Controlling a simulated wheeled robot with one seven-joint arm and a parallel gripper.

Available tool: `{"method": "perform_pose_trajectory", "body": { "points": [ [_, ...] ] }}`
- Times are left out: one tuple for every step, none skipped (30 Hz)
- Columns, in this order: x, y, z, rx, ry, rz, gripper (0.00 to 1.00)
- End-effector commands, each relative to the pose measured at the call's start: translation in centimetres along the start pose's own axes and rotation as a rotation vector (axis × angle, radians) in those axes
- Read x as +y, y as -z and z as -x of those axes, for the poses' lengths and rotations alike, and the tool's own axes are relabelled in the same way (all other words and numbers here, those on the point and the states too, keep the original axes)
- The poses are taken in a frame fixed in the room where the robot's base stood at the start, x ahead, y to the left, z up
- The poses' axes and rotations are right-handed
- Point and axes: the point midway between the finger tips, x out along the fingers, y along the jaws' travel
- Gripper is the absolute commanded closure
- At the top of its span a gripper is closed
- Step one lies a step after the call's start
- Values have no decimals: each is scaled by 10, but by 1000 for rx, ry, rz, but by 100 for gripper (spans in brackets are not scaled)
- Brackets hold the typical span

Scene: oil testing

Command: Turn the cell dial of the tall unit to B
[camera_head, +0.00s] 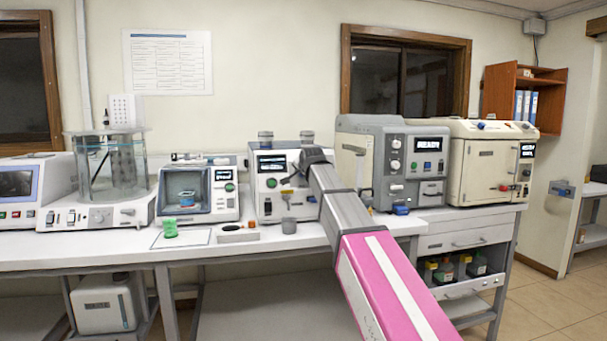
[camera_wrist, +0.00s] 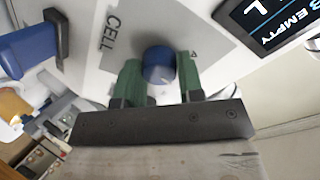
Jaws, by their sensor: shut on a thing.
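The tall unit (camera_head: 285,149) stands on the bench, partly hidden behind my arm. In the wrist view its white panel (camera_wrist: 125,15) shows the word CELL beside a round blue dial (camera_wrist: 157,62). My gripper (camera_wrist: 160,74) has its two green fingers on either side of the dial and is shut on it. A small letter, which looks like an A, is printed by the right finger. Where the dial's pointer stands cannot be told. The unit's dark display (camera_wrist: 268,14) shows part of a text reading "B EMPTY". The head view does not show the dial clearly.
A blue part (camera_wrist: 30,44) with a dark plate sticks out at the left in the wrist view. In the head view a grey unit (camera_head: 375,135) stands right of my arm. A small grey cup (camera_head: 289,226) and a green item (camera_head: 170,228) are near the bench front.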

Motion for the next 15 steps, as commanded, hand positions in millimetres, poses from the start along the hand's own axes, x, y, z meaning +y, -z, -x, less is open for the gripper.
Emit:
{"method": "perform_pose_trajectory", "body": {
  "points": [
    [0, 1, 0, -1, -2, -41, 89],
    [0, 1, 0, -2, -3, -68, 89],
    [0, 1, 0, -4, -5, -103, 89],
    [0, 1, 0, -5, -6, -128, 89],
    [0, 1, 0, -6, -7, -153, 89],
    [0, 1, 0, -7, -8, -184, 89],
    [0, 1, 0, -8, -9, -207, 89],
    [0, 1, 0, -9, -10, -229, 89],
    [0, 1, 0, -10, -11, -257, 89],
    [0, 1, 0, -11, -12, -276, 89],
    [0, 1, 0, -12, -12, -295, 89],
    [0, 1, 0, -13, -13, -318, 89],
    [0, 1, 0, -13, -14, -333, 89],
    [0, 1, 0, -14, -14, -349, 89],
    [0, 1, 0, -15, -15, -367, 89]
  ]
}}
